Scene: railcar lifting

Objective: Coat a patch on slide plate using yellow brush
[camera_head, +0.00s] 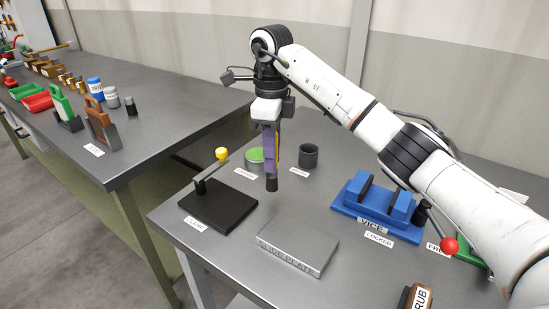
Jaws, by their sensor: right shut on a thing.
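The slide plate (297,248) is a flat grey block with its name on the front edge, lying on the near table. My right gripper (270,145) points down from above, behind and left of the plate. It is shut on the yellow brush (271,184), held upright; a thin yellow strip and the dark lower end show, and purple parts hide much of the rest. The brush end appears in front of a round tin with a green top (255,155); whether it touches anything is unclear. My left gripper is not in view.
A black clamp (218,207) with a yellow knob stands left of the plate. A dark cup (308,156) stands behind, a blue vice (378,206) with a red-knobbed lever at right. A brown scrub brush (418,297) lies at the front. Another table (170,112) with tools is at left.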

